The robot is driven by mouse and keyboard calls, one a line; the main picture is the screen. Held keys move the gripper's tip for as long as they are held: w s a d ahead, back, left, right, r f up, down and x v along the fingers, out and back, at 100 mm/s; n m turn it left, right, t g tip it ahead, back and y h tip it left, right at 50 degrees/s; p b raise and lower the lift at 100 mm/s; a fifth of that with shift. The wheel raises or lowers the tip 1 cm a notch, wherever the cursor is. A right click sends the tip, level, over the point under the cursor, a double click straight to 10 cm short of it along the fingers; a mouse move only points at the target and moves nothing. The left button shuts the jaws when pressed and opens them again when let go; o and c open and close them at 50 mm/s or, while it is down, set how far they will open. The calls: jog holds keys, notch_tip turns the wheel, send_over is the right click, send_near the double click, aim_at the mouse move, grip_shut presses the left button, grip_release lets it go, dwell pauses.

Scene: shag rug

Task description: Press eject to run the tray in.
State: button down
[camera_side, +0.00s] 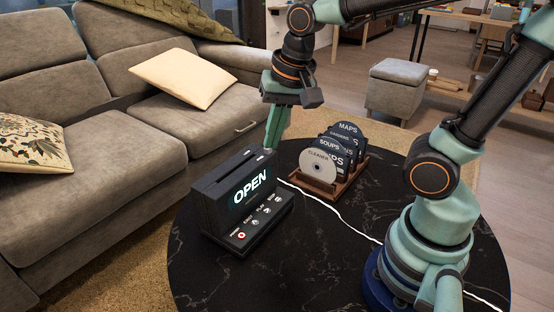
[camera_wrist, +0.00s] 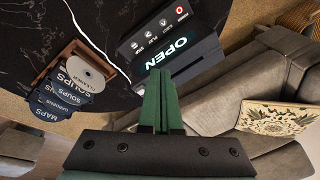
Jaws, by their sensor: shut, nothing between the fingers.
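The disc player (camera_side: 222,205) is a black box on the round table, with a lit display (camera_side: 249,188) reading OPEN. A row of buttons runs along its low front ledge: a red-ringed power button (camera_side: 242,236), then the eject button (camera_side: 254,223), then the others. My gripper (camera_side: 271,145) is shut and empty, above and behind the player's right end. In the wrist view its green fingers (camera_wrist: 158,72) overlap the display's edge.
A wooden rack (camera_side: 325,190) of labelled discs, with a CLEANER disc (camera_side: 318,167) in front, stands right of the player. The front of the table is clear. A grey sofa (camera_side: 110,150) stands behind.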

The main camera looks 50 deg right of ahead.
aim_at(256, 222)
jog(key=w+a+f+m+g, duration=0.2)
jog(key=a+f+m+g, duration=0.1)
jog(key=m, duration=0.7)
jog(key=shift+w+a+f, duration=0.25)
jog(key=shift+a+f, duration=0.1)
jog(key=shift+f, duration=0.4)
notch_tip(256, 222, down, 14)
jog(key=shift+f, duration=0.1)
